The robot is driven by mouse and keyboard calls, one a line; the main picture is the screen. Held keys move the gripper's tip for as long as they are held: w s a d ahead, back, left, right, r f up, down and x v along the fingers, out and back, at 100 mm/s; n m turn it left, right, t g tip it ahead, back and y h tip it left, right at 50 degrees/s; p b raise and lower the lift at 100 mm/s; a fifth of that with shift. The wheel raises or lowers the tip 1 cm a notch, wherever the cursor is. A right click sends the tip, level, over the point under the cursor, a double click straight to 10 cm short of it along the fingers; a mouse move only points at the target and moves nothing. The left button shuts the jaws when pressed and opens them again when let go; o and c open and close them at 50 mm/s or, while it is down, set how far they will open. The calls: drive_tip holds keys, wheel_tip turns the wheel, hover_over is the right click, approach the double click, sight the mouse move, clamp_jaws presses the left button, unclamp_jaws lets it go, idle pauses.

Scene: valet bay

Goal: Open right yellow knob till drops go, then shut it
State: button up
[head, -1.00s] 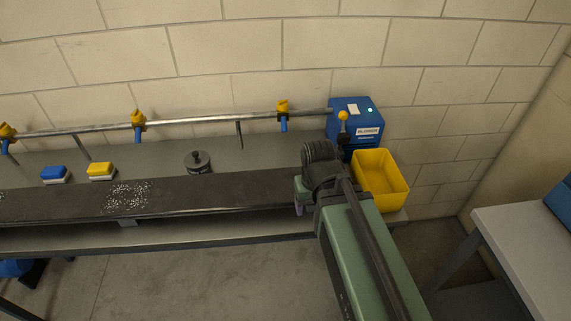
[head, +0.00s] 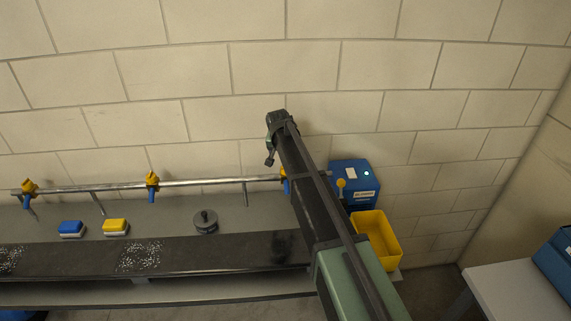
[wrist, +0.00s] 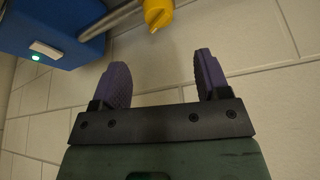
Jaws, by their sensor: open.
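The right yellow knob (wrist: 158,12) shows at the top edge of the wrist view, partly cut off, on a metal pipe. My gripper (wrist: 162,62) is open, with two purple fingers spread apart. The knob appears beyond the fingertips, between their lines, and nothing is held. In the head view my arm covers most of this knob; a bit of its blue spout (head: 285,186) shows beside the arm. My fingers cannot be made out there. No drops can be seen at that spout.
A middle yellow knob (head: 152,180) and a left one (head: 29,187) sit on the same pipe (head: 100,187). A blue box (head: 352,178) and yellow bin (head: 375,236) stand right of my arm. Blue (head: 72,228) and yellow (head: 115,227) blocks and a dark round object (head: 205,220) sit behind the dark strip.

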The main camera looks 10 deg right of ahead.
drive_tip(key=b+x, duration=1)
drive_tip(key=x, duration=0.1)
drive_tip(key=shift+s+a+f, duration=0.1)
drive_tip(key=shift+s, duration=0.1)
drive_tip(key=shift+r, duration=0.2)
drive_tip(key=c, duration=0.9)
